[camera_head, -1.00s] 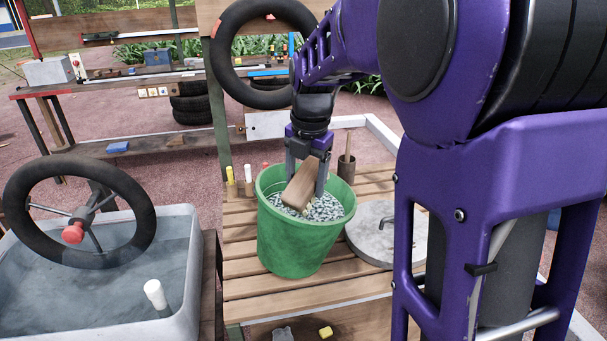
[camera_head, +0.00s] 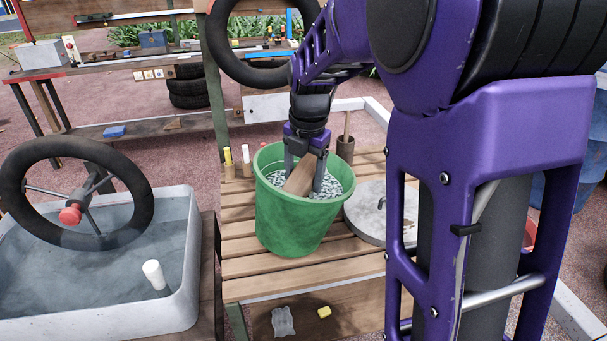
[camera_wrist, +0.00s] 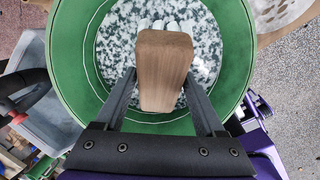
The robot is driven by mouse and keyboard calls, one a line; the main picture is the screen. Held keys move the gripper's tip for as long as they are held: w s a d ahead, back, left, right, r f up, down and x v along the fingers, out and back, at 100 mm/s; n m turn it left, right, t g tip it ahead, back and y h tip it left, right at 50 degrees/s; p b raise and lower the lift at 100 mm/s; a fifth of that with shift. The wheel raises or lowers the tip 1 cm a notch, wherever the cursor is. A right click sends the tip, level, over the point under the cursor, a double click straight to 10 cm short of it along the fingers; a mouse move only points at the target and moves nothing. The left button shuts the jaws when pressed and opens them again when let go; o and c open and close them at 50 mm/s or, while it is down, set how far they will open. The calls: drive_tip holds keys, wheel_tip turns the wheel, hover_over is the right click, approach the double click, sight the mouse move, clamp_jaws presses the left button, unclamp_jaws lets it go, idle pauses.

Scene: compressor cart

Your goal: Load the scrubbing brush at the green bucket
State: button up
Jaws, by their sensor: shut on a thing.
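The green bucket (camera_head: 300,222) stands upright on the slatted wooden bench and is filled with a grey-white speckled, foamy-looking content (camera_head: 330,187). My gripper (camera_head: 304,180) is shut on the wooden scrubbing brush (camera_head: 301,179), pointing down inside the bucket's rim. The brush is tilted, and its lower end is at the speckled surface in the head view. In the wrist view the brush (camera_wrist: 165,70) lies between my fingers over the bucket (camera_wrist: 75,60), with pale bristle tufts at its far end. Whether the bristles touch the content is hard to tell.
A grey tub of water (camera_head: 185,290) with a steering wheel (camera_head: 75,195) stands at the left. A round grey lid (camera_head: 372,222) lies right of the bucket, and a dark pot (camera_head: 345,148) stands behind it. Bare slats (camera_head: 245,262) show in front.

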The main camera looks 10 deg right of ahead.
drive_tip(key=shift+r, duration=0.15)
wheel_tip(320, 180, up, 12)
drive_tip(key=p, duration=0.9)
drive_tip(key=shift+f, duration=0.2)
idle(2.1)
wheel_tip(320, 180, up, 4)
drive_tip(key=p, duration=0.3)
hover_over(304, 171)
drive_tip(key=shift+b, duration=0.3)
drive_tip(key=shift+s, duration=0.15)
